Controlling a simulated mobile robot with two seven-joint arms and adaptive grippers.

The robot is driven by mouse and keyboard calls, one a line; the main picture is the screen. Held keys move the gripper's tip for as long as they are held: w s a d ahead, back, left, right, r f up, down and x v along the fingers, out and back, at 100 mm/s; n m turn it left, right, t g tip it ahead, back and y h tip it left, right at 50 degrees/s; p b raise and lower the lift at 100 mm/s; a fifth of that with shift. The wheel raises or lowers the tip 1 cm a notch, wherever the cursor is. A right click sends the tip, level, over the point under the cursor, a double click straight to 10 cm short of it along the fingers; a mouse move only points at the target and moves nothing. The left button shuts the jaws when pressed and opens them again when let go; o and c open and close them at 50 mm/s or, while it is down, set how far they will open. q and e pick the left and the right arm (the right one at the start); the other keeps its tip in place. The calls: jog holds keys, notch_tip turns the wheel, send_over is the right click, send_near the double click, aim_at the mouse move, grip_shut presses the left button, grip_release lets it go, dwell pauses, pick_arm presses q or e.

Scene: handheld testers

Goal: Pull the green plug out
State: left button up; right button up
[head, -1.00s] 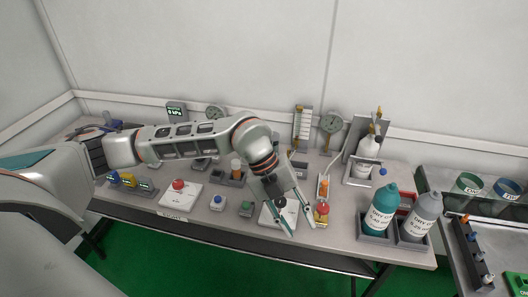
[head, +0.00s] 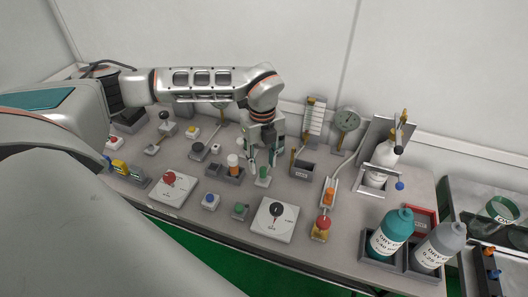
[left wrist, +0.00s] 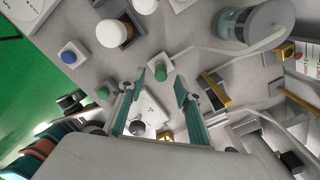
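My left gripper (left wrist: 161,84) is open, one finger to each side of that gap, with nothing held. I cannot tell whether the fingertips are level with the plug; no contact shows. My right gripper is not in view.
A block with an orange-and-white vial (head: 233,168) stands close on the left. A grey open box (head: 302,171) stands close on the right. A white dial box (head: 285,220) and a small green button (head: 240,211) are in front. Bottles (head: 390,235) stand at right.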

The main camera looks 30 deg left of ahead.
aim_at(263, 168)
pick_arm(q)
jog(key=shift+f, duration=1.9)
grip_shut()
jog(key=shift+w, duration=0.1)
